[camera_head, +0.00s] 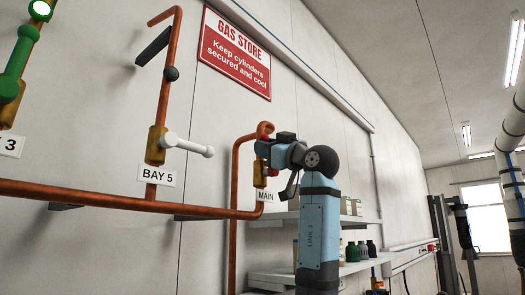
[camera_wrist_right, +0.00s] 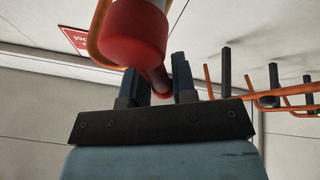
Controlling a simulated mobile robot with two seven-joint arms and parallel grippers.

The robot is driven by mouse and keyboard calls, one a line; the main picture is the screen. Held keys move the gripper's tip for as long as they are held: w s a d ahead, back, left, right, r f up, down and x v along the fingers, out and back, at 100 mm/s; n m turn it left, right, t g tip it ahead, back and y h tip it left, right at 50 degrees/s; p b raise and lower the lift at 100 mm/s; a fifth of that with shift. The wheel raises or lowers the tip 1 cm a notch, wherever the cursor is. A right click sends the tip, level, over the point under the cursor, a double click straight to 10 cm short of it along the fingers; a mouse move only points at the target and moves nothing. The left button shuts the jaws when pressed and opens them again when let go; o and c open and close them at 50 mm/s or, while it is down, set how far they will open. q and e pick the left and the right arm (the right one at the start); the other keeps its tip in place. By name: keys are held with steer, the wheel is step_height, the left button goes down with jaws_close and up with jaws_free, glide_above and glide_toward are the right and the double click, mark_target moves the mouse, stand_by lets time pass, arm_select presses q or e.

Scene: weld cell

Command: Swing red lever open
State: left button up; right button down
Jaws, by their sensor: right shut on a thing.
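The red lever (camera_head: 262,149) sits on the brass valve (camera_head: 260,174) at the pipe above the MAIN label (camera_head: 265,195). In the head view my right gripper (camera_head: 274,147) is at this lever and covers most of it. In the right wrist view the red lever's round end (camera_wrist_right: 135,35) is large and close. Its shaft runs down between the two dark fingers of my right gripper (camera_wrist_right: 160,82), which are shut on it. My left gripper is in neither view.
A white lever (camera_head: 188,145) sticks out at BAY 5, and a green lever (camera_head: 20,55) is at far left. A copper pipe (camera_head: 100,201) runs along the wall. Shelves (camera_head: 345,267) with bottles are behind my right arm. A red GAS STORE sign (camera_head: 235,52) hangs above.

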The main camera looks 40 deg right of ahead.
steer(key=shift+d+r+m+h, duration=0.1)
steer(key=shift+d+m+h, duration=0.2)
steer(key=shift+m+h, duration=0.4)
steer(key=shift+d+r+m+h, duration=0.15)
steer(key=shift+d+m+h, duration=0.2)
steer(key=shift+m, duration=0.7)
steer(key=shift+d+r+m+h, duration=0.1)
steer(key=shift+d+m+h, duration=0.15)
steer(key=shift+m+h, duration=0.45)
steer(key=shift+m, duration=0.25)
steer(key=c, duration=1.1)
jaws_free()
steer(key=shift+s+f, duration=0.1)
steer(key=shift+f, duration=0.05)
steer(key=d+b+v, duration=0.1)
steer(key=b+v, duration=0.3)
steer(key=v, duration=0.9)
steer(key=shift+s+a, duration=0.35)
steer(key=shift+a, duration=0.1)
